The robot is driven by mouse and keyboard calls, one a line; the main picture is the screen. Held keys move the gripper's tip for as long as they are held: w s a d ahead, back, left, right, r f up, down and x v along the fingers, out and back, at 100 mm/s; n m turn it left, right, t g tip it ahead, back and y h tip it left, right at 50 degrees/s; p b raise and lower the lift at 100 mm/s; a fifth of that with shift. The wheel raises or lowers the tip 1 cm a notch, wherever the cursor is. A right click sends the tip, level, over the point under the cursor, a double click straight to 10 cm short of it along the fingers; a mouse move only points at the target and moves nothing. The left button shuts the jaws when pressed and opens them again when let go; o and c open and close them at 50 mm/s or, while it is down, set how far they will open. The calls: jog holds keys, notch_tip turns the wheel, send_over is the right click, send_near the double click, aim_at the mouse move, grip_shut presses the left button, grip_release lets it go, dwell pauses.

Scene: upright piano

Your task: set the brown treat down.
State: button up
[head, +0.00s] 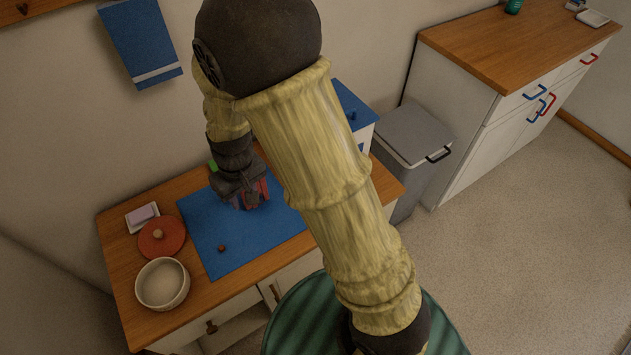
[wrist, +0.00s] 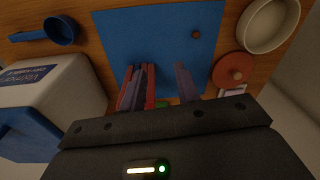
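The brown treat (head: 222,247) is a small round brown piece on the blue mat (head: 205,225), near the mat's front left part. In the wrist view the treat (wrist: 196,34) lies on the mat's far right part, apart from the fingers. My gripper (head: 254,198) is over the mat, behind and to the right of the treat in the head view. In the wrist view the fingers of my gripper (wrist: 162,76) stand apart with blue mat showing between them and nothing held. A small green thing (wrist: 165,104) shows partly hidden beyond the gripper body.
A cream bowl (head: 162,284), a red lid (head: 161,237) and a white dish with a pink block (head: 142,215) stand left of the mat. A blue scoop (wrist: 60,30) and a white box (wrist: 50,82) are on the other side. A grey bin (head: 414,134) stands beside the counter.

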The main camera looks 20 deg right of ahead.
jog(key=s+d+r+m+t, duration=0.1)
jog(key=s+d+r+m, duration=0.1)
jog(key=s+d+r, duration=0.2)
jog(key=s+d+r+m+t, duration=0.1)
jog(key=s+d+r, duration=0.3)
jog(key=d, duration=0.7)
jog(key=shift+d+m+h, duration=0.3)
jog(key=shift+m, duration=0.5)
jog(key=shift+w, duration=0.1)
